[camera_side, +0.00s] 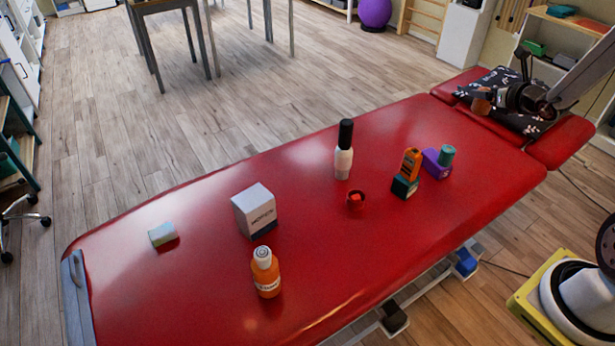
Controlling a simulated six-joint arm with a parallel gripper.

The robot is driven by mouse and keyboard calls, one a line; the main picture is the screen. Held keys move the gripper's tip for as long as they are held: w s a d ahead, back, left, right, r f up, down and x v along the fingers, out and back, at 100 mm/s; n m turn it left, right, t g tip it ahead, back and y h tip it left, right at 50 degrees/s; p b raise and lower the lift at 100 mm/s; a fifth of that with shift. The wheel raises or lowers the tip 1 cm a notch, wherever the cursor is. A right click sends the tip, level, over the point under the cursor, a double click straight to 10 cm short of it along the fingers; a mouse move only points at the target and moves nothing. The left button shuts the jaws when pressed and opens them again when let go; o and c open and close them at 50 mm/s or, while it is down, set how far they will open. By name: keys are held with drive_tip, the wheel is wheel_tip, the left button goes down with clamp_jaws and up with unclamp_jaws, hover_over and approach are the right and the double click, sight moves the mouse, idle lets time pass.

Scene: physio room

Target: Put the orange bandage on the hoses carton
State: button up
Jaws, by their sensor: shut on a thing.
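My gripper (488,98) is at the upper right, above the dark patterned cushion at the head end of the red couch. It is shut on a small orange-brown roll, the orange bandage (481,105). Part of the roll is hidden by the gripper. A white carton (254,208) with dark lettering and a dark lower band stands on the couch, left of the middle, far from my gripper. Its lettering is too small to read surely, so I cannot tell if it is the hoses carton. Its top is bare.
An orange box (411,162) is on a teal one, beside a purple item (433,165).

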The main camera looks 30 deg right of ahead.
drive_tip(key=w+a+n+g+y, duration=0.1)
drive_tip(key=w+a+n+y, duration=0.25)
drive_tip(key=a, duration=0.85)
drive_tip(key=w+a+n+y, duration=0.3)
drive_tip(key=a+y, duration=0.1)
drive_tip(key=a, duration=0.9)
drive_tip(key=w+a+n+g+y, duration=0.1)
drive_tip(key=w+a+n+y, duration=0.25)
drive_tip(key=a, duration=0.85)
drive_tip(key=s+a+n+g+y, duration=0.3)
drive_tip(key=a, duration=1)
drive_tip(key=shift+f, duration=2.5)
drive_tip(key=shift+w, duration=0.1)
drive_tip(key=shift+w+a+f, duration=0.75)
drive_tip(key=shift+w+f, duration=0.8)
drive_tip(key=shift+w, duration=0.55)
drive_tip(key=shift+w+a+f, duration=0.8)
drive_tip(key=shift+w+f, duration=0.75)
drive_tip(key=shift+w, duration=0.55)
drive_tip(key=shift+w+a+f, duration=0.75)
drive_tip(key=shift+w+f, duration=0.8)
drive_tip(key=shift+w, duration=0.55)
drive_tip(key=shift+f, duration=0.1)
